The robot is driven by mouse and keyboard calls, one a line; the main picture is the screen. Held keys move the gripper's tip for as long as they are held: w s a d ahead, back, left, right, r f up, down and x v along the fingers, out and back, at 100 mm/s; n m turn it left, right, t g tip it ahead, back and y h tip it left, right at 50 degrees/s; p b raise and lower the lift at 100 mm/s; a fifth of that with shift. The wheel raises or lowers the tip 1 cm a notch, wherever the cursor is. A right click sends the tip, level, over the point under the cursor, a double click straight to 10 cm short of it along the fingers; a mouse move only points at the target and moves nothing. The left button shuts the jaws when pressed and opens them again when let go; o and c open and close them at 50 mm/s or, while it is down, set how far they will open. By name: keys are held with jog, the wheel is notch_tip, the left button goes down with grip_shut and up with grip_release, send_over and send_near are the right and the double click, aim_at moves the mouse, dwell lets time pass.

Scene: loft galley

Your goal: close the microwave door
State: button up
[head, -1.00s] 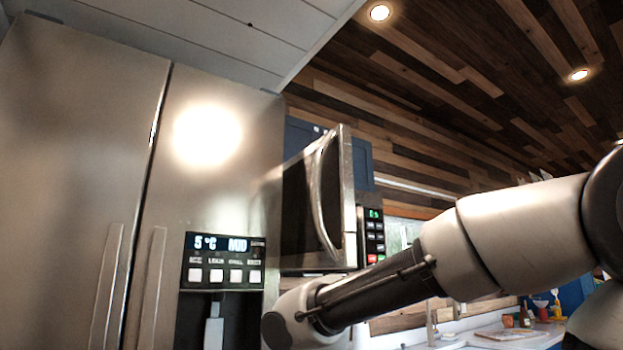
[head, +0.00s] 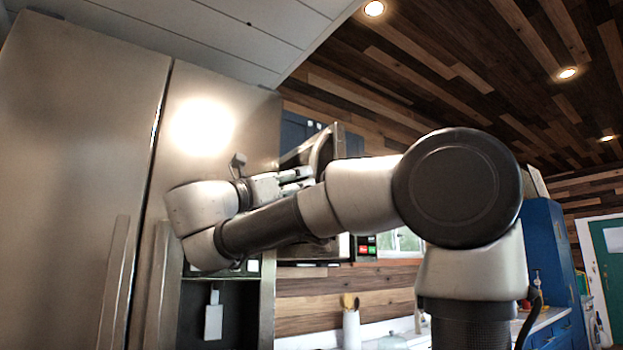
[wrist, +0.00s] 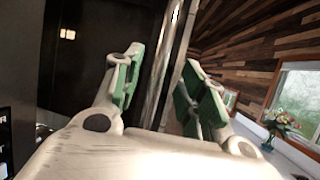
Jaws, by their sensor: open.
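The microwave door (head: 331,146) stands open in the head view, swung out toward me. My arm hides much of it and most of its handle. The microwave's control panel (head: 366,247) shows below my arm. My gripper (head: 300,180) is raised in front of the door, its fingers pointing right. In the wrist view my gripper (wrist: 165,92) is open, with two green-padded fingers spread apart. A bright upright metal strip of the door (wrist: 162,75) appears between the fingers, with a dark panel to its left. I cannot tell whether a finger touches it.
A steel refrigerator (head: 75,150) with a dispenser recess fills the left, close to my gripper. A counter (head: 395,330) with a utensil holder (head: 351,328) lies below. A window (wrist: 297,100) and flowers (wrist: 280,122) are at right in the wrist view.

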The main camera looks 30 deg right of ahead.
jog(key=x, duration=0.5)
jog(key=shift+d, duration=0.25)
grip_shut()
